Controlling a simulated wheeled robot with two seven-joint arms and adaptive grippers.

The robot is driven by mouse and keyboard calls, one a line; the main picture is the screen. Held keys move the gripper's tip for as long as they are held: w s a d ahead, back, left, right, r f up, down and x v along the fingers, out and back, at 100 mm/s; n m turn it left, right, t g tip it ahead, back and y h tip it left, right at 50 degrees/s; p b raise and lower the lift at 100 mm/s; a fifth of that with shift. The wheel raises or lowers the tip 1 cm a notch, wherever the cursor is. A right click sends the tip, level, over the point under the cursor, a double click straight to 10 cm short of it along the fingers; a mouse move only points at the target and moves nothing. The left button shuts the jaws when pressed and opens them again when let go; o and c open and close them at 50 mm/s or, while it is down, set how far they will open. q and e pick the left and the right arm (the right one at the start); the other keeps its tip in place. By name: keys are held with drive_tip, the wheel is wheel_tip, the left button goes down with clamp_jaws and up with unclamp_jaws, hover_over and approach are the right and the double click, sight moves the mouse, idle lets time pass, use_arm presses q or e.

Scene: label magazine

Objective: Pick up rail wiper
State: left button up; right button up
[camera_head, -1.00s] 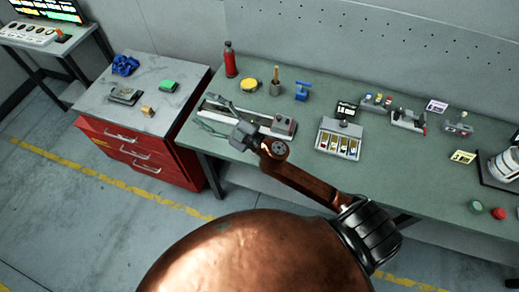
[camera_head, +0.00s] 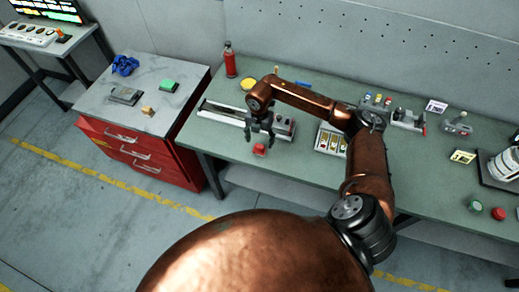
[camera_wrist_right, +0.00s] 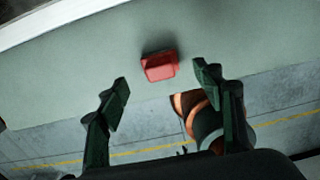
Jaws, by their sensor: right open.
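A small red block (camera_head: 259,150), which I take to be the rail wiper, lies on the green bench top near its front edge. It also shows in the right wrist view (camera_wrist_right: 159,66), above the gap between the fingertips. My right gripper (camera_head: 261,137) is open and empty, pointing down just above and behind the block in the head view. In the right wrist view my two dark fingers (camera_wrist_right: 163,80) are spread wider than the block and do not touch it. My left gripper is not in view.
A long pale rail fixture (camera_head: 222,113) lies behind the block, partly covered by my gripper. A tray with coloured slots (camera_head: 330,141) stands to the right, partly behind my arm. The bench's front edge is close to the block. A red drawer cabinet (camera_head: 140,150) stands left.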

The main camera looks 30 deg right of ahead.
sight(259, 146)
wheel_tip(259, 146, down, 6)
drive_tip(key=shift+s+a+r+p, duration=0.1)
drive_tip(key=shift+p, duration=0.75)
drive_tip(key=shift+f, duration=0.4)
drive_tip(key=shift+c, duration=0.5)
drive_tip(key=c, duration=1.2)
